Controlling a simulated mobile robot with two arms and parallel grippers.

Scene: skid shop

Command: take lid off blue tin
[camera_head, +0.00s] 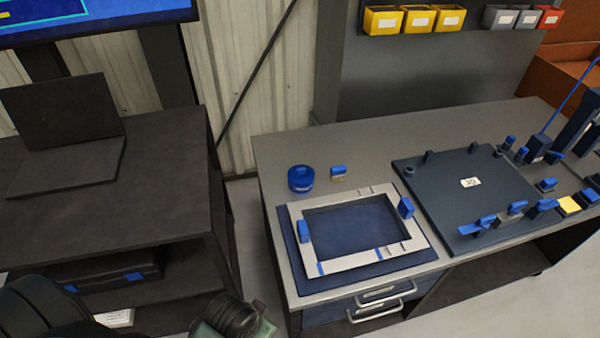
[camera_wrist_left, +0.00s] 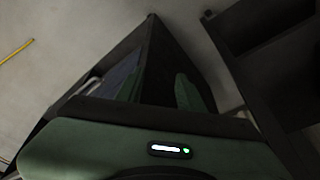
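The blue tin (camera_head: 301,179) is a small round tin standing upright near the left back part of the grey workbench. Its top looks covered by a blue lid (camera_head: 300,171); the seam is too small to make out. My left arm shows at the bottom left of the head view, low in front of the bench and well away from the tin; its fingers are not clear there. In the left wrist view, two green fingers of my left gripper (camera_wrist_left: 158,90) stand apart with nothing seen between them. My right gripper is not in view.
A small blue-topped block (camera_head: 338,171) stands just right of the tin. A light frame (camera_head: 345,265) on a blue mat lies in front. A dark fixture plate (camera_head: 462,190) fills the right. A black cart (camera_head: 190,140) with a laptop (camera_head: 65,125) stands left. Bench behind the tin is clear.

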